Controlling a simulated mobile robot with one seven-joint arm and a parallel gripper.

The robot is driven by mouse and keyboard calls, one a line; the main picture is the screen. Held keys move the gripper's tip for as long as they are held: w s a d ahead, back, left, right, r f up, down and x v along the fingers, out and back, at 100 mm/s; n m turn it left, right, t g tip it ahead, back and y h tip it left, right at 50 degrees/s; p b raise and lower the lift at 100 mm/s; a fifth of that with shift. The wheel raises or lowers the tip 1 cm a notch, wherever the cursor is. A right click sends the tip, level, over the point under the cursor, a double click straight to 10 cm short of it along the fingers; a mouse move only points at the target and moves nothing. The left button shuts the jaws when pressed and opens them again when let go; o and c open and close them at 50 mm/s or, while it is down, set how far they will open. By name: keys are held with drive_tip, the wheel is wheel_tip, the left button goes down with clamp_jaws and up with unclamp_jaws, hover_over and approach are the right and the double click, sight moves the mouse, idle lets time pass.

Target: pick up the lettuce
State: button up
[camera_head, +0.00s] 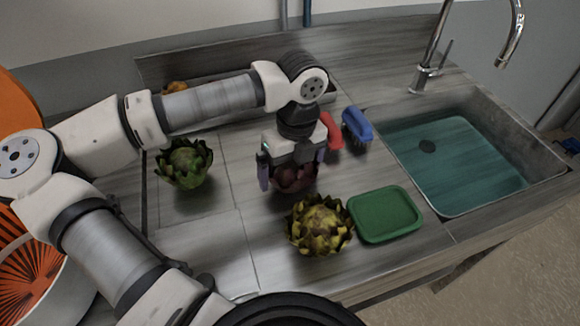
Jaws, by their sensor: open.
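Three leafy, artichoke-like heads stand on the grey counter, and I cannot tell for sure which one is the lettuce. A green leafy head (184,165) is at the left, a yellow-green leafy head (319,226) is at the front centre, and a dark purple leafy head (297,181) is between them. My gripper (292,174) points down over the purple head. It is open, with one finger at each side of that head. The gripper body hides the top and back of the purple head, and I cannot tell whether the fingers touch it.
A green square lid-like dish (385,214) lies right of the yellow-green head. A red object (331,132) and a blue brush-like object (356,125) are behind. The sink (463,162) and faucet (425,78) are at the right. The counter front left is clear.

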drive_tip(key=c, duration=1.1)
drive_tip(key=shift+r, duration=0.1)
wheel_tip(320, 180, up, 20)
drive_tip(key=b, duration=0.3)
